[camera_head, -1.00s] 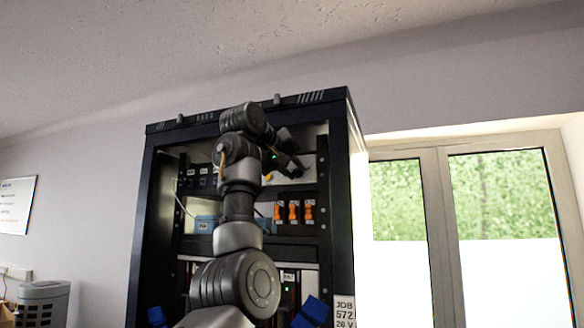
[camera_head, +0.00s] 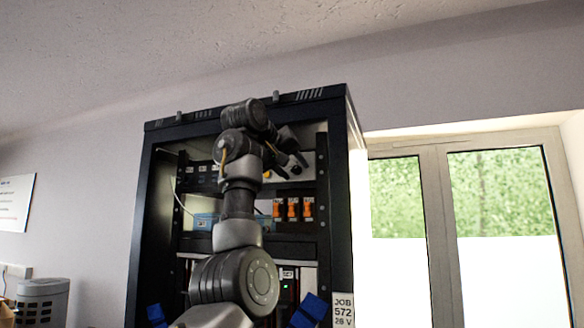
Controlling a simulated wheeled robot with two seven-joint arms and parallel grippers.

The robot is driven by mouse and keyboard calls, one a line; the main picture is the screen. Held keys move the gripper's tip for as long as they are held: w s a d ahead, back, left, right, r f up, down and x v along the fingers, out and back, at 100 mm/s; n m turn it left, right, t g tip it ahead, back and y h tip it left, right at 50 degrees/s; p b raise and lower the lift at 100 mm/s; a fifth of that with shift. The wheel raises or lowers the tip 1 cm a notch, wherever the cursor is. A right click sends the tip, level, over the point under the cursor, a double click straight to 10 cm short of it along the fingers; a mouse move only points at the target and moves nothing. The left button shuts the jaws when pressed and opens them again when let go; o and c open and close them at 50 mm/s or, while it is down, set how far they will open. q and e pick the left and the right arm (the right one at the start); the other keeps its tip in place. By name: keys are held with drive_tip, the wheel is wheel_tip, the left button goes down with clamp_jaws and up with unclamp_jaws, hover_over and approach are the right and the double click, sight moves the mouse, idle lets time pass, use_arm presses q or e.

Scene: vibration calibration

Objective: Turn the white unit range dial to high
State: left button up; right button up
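The white unit (camera_head: 308,158) is a pale panel on the upper shelf of the black cabinet, largely hidden behind my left arm. A small dark round knob (camera_head: 296,169) shows on its front, just below my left gripper; it may be the range dial. Its pointer and markings are too small to read. My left gripper (camera_head: 291,145) is dark and small in front of the unit. I cannot tell whether its fingers are open or whether they touch anything. My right gripper is out of view.
The black cabinet frame (camera_head: 339,200) surrounds the shelves. Several orange plugs (camera_head: 292,209) and a blue box (camera_head: 204,222) sit below the unit. A JOB 572 label (camera_head: 343,310) is at lower right. A window (camera_head: 455,230) stands to the right.

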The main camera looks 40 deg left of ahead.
use_arm(q)
drive_tip(key=shift+s+r, duration=0.1)
drive_tip(key=b+v, duration=0.3)
drive_tip(key=v, duration=0.7)
drive_tip(key=shift+s, duration=0.3)
drive_tip(key=shift+w+d, duration=0.1)
